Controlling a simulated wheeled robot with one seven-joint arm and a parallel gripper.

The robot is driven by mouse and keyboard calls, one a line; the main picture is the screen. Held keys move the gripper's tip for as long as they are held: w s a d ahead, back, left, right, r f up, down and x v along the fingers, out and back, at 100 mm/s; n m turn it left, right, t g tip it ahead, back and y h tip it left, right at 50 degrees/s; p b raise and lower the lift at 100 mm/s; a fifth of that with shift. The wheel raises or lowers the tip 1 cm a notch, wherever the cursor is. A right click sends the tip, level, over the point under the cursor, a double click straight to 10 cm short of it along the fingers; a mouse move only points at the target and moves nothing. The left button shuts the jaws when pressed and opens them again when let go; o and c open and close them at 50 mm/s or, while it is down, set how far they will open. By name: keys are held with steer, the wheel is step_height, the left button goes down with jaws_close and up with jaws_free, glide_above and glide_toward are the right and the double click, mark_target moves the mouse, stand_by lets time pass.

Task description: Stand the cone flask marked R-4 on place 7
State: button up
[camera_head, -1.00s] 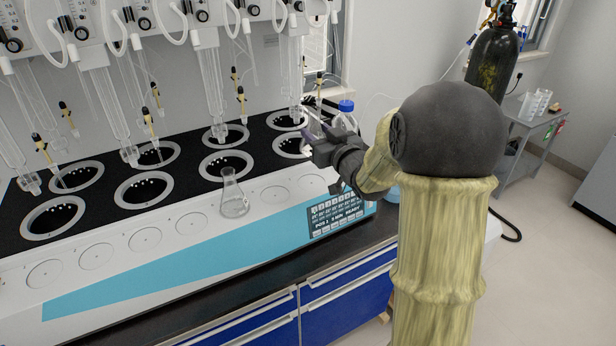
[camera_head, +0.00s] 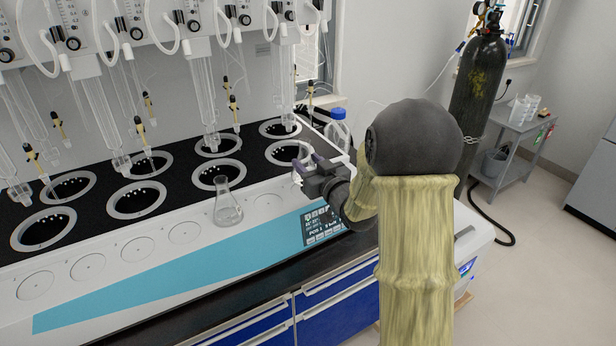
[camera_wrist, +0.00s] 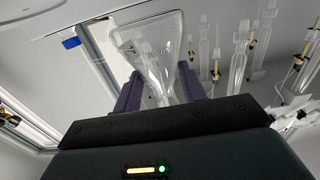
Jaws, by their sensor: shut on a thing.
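My gripper (camera_head: 304,166) is at the right end of the distiller, above its front ledge. In the wrist view, its purple fingers (camera_wrist: 160,88) are shut on a clear cone flask (camera_wrist: 153,50), with its wide end away from the palm. Marks show on the glass, but I cannot read R-4. The held flask is hard to make out in the head view. Round flat places (camera_head: 185,232) line the white front ledge; their numbers are not legible. Another clear cone flask (camera_head: 228,207) stands upright on this ledge, left of my gripper.
Behind the ledge are two rows of black wells (camera_head: 136,199), with glass tubes (camera_head: 207,115) hanging above. A blue-capped bottle (camera_head: 337,130) stands behind my gripper. A control panel (camera_head: 322,226) is on the front. Several left places are bare.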

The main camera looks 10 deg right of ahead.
step_height(320, 180, down, 4)
steer(key=shift+a+r, duration=0.1)
stand_by(0.4)
steer(key=o, duration=1.1)
steer(key=b+v, duration=0.2)
steer(key=v, duration=1)
